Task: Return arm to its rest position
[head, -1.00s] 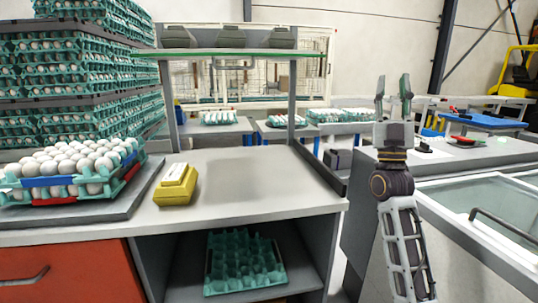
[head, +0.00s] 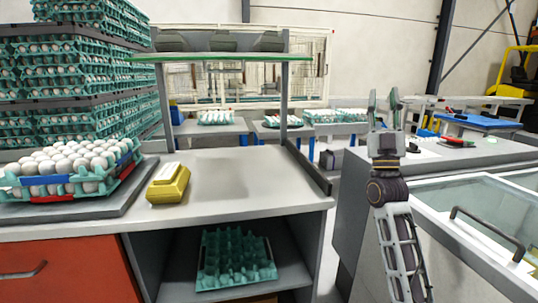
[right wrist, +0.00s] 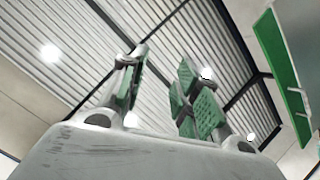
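My right gripper (head: 384,108) is raised upright at the right of the head view, beside the grey workbench. Its two fingers stand apart with nothing between them. In the right wrist view the fingers (right wrist: 160,95) with green pads point up towards the ceiling, with a gap between them. My left gripper is not in view.
The workbench (head: 235,190) carries a yellow egg carton (head: 170,184) and trays of white eggs (head: 65,172). An empty green tray (head: 235,260) lies on its lower shelf. Stacked egg trays (head: 75,80) stand at left. A glass-topped counter (head: 480,210) stands at right.

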